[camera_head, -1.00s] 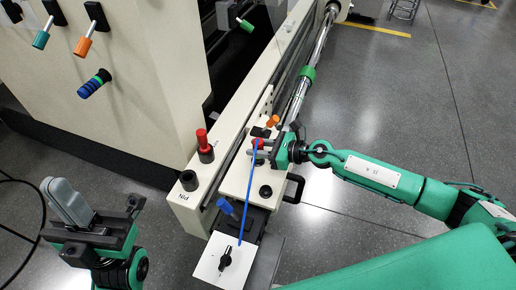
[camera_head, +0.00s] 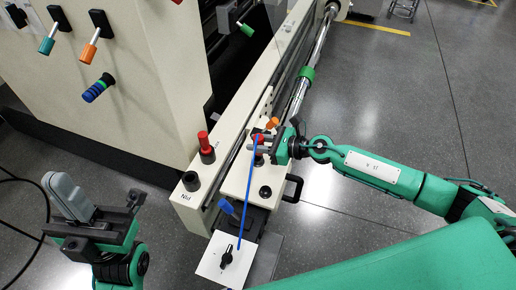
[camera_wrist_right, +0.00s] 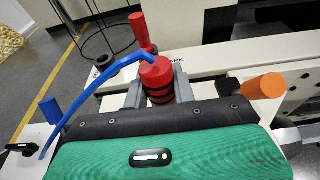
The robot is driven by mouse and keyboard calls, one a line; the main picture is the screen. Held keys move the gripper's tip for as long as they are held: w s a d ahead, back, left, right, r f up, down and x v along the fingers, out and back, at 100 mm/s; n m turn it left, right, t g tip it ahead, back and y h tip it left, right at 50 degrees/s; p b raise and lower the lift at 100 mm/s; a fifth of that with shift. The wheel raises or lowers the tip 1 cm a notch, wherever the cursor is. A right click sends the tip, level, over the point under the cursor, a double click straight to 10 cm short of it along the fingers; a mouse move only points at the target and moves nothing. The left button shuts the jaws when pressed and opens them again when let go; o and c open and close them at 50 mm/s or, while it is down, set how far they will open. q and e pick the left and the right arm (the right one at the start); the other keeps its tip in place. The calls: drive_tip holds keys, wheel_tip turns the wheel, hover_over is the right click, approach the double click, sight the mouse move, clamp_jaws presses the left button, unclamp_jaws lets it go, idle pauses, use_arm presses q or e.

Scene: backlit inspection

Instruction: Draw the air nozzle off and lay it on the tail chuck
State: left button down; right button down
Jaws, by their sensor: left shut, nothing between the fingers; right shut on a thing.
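The air nozzle appears to be the red, black-banded piece (camera_wrist_right: 156,74) with a blue hose (camera_wrist_right: 92,92); in the head view its red top (camera_head: 259,138) is partly hidden by my right gripper (camera_head: 261,146). In the right wrist view the two grey fingers (camera_wrist_right: 158,92) are shut on its sides. It stands nearly upright over the cream carriage (camera_head: 240,178); whether its lower end is clear of its seat is hidden. I cannot tell which part is the tail chuck. My left gripper (camera_head: 64,190) is shut and empty at the far left, away from the machine.
A red peg (camera_head: 204,138) stands in a black socket on the cream rail, with an empty black socket (camera_head: 191,181) nearby. An orange peg (camera_wrist_right: 264,86) is close beside my right gripper. A blue knob (camera_head: 227,206) and white plate (camera_head: 212,262) are at the front. Open floor lies right.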

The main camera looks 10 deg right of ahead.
drive_tip(key=shift+r+p, duration=0.9)
drive_tip(key=shift+r, duration=0.1)
drive_tip(key=shift+r, duration=0.1)
idle(0.3)
